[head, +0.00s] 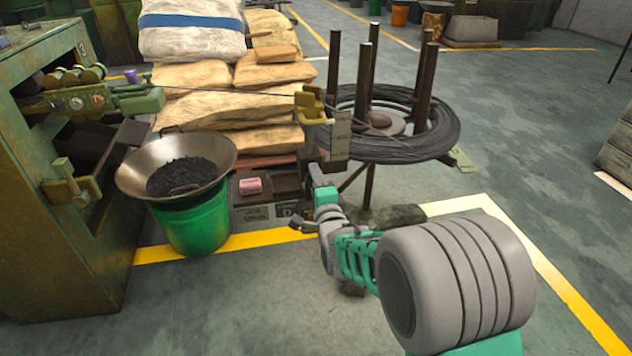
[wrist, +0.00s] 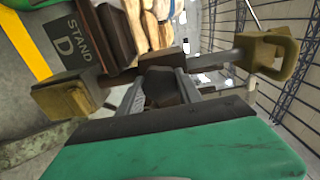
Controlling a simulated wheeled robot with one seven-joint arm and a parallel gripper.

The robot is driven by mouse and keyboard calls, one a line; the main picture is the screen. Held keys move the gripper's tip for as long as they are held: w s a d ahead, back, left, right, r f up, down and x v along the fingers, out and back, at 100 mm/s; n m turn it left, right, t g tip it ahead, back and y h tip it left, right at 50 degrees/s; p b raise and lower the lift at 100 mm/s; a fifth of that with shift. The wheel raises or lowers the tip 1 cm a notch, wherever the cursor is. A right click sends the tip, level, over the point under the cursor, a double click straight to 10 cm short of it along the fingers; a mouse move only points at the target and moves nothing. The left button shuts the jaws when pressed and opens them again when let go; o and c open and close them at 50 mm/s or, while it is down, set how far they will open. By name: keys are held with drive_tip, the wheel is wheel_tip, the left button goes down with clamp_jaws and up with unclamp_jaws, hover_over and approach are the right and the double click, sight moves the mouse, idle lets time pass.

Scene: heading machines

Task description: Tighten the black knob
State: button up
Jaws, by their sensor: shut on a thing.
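The black knob (wrist: 162,84) shows in the wrist view as a dark, blocky shape between my two grey fingers. My gripper (wrist: 160,92) is shut on it, with one finger on each side. In the head view my gripper (head: 317,182) is at the front of the wire stand, low beside its dark block (head: 334,168). The knob itself is hidden or too small to make out there. Yellow-olive fittings stand on both sides of the knob in the wrist view, one at left (wrist: 66,98) and one at right (wrist: 272,52).
A wire coil (head: 440,140) lies on a turntable with upright posts behind my gripper. A metal pan (head: 135,178) sits on a green bucket (head: 195,225) at left, beside a green machine (head: 50,240). Stacked sacks (head: 195,75) stand behind. Floor at front left is clear.

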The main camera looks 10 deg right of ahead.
idle(0.3)
drive_tip(key=o, duration=1.4)
drive_tip(key=shift+c, duration=0.2)
drive_tip(key=s+p, duration=0.2)
drive_tip(key=s, duration=0.5)
drive_tip(key=shift+s, duration=0.4)
